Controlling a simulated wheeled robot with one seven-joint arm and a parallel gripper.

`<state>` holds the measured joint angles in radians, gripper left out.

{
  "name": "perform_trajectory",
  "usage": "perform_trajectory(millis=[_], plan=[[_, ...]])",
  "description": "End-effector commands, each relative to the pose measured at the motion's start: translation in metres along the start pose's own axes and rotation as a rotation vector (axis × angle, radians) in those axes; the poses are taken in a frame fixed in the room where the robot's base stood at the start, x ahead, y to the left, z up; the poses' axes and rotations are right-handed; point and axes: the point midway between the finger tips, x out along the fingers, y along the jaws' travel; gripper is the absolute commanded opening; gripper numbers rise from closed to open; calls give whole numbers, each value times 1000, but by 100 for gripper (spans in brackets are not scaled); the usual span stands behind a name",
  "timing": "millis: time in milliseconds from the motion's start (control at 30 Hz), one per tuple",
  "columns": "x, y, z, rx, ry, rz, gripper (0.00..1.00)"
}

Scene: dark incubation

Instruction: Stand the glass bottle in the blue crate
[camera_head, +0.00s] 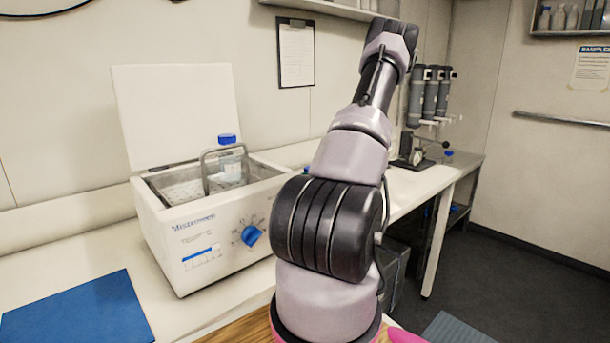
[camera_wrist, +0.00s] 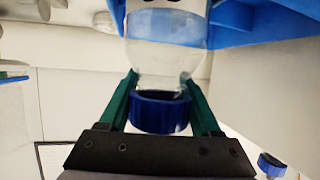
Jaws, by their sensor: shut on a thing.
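In the wrist view, my gripper (camera_wrist: 160,76) is shut on the neck of a clear glass bottle (camera_wrist: 158,58), just beyond its blue screw cap (camera_wrist: 160,112). The cap lies between the green fingers, and the bottle's body extends away from my palm. A bright blue surface, which looks like part of the blue crate (camera_wrist: 238,28), spans the top of the wrist view behind and beside the bottle. I cannot tell whether the bottle is inside it or touching it. In the head view, my own arm hides my gripper, the held bottle and most of the crate's area.
A white water bath (camera_head: 215,243) with its lid raised stands left on the bench. Another blue-capped bottle (camera_head: 228,140) stands in it. A blue mat (camera_head: 78,312) lies at front left. Pipettes (camera_head: 431,95) hang on a stand at the back right.

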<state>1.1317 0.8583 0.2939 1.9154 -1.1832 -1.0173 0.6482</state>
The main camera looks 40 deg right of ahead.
Motion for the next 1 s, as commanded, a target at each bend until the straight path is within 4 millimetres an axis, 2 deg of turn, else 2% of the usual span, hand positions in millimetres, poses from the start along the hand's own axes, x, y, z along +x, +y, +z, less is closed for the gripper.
perform_trajectory(millis=[233,267,300,333,700,867,1000], plan=[[1,0,2,0,1,0,0],[1,0,2,0,0,0,76],[1,0,2,0,0,0,91],[1,0,2,0,0,0,95],[-2,0,-1,-1,0,0,95],[-25,1,-1,1,0,2,95],[-57,1,-1,0,0,3,95]])
